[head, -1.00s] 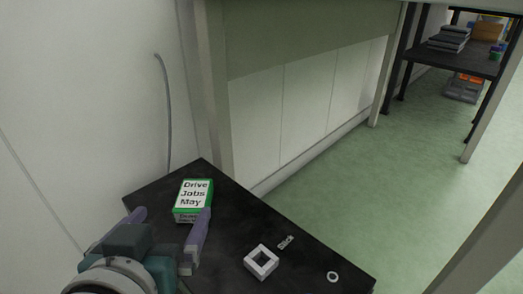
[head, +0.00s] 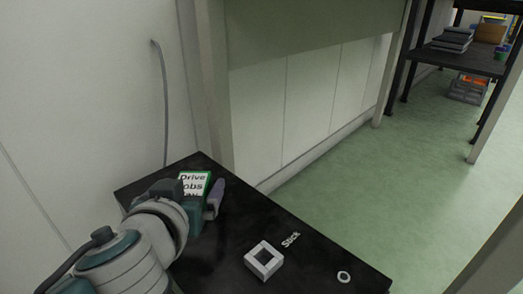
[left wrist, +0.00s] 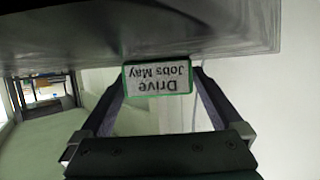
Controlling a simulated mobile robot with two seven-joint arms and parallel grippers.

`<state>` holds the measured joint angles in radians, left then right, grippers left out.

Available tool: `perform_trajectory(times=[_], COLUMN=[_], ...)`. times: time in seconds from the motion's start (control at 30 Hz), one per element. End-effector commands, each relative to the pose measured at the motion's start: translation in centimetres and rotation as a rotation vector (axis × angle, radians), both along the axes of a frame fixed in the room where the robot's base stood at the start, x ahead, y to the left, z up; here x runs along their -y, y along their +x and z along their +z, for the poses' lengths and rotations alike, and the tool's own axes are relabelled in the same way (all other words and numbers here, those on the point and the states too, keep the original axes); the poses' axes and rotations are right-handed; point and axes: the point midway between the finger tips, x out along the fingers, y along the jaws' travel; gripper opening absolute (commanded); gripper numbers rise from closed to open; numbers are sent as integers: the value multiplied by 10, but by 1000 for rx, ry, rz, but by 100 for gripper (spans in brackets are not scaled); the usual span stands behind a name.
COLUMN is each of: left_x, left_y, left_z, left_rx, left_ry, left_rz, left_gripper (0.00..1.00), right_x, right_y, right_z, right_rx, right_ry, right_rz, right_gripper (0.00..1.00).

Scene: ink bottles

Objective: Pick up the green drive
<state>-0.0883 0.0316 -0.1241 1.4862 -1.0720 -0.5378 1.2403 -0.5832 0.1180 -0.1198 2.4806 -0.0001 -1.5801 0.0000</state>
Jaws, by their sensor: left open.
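The green drive (head: 194,184) is a green-edged block with a white label reading "Drive Jobs May". It stands on the black table (head: 220,255) near its far left corner; my left arm hides its lower left part in the head view. My left gripper (head: 200,198) is at the drive, with one purple finger showing on its right side. In the left wrist view, the drive (left wrist: 157,78) appears upside down between the spread fingertips of my left gripper (left wrist: 158,84). Whether the fingers touch it I cannot tell. My right gripper is not in view.
A white square frame (head: 264,260), a "Stick" label (head: 290,240) and a small white ring (head: 343,277) lie on the table to the right. White walls stand behind and left. A dark shelf (head: 460,58) stands far right; green floor (head: 400,180) is clear.

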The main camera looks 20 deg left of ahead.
Motion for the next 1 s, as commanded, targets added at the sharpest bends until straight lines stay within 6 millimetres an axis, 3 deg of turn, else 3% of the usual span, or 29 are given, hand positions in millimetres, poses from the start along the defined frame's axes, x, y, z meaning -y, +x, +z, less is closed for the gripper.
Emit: perform_trajectory(times=[0.13, 1.0], left_x=[0, 1], left_y=[0, 0], left_z=[1, 1], left_rx=[0, 1], left_ry=[0, -1], left_rz=[0, -1], left_gripper=[98, 0], right_x=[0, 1], right_y=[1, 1], right_z=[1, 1], right_rx=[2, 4], right_ry=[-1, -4], right_rz=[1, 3], right_gripper=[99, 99])
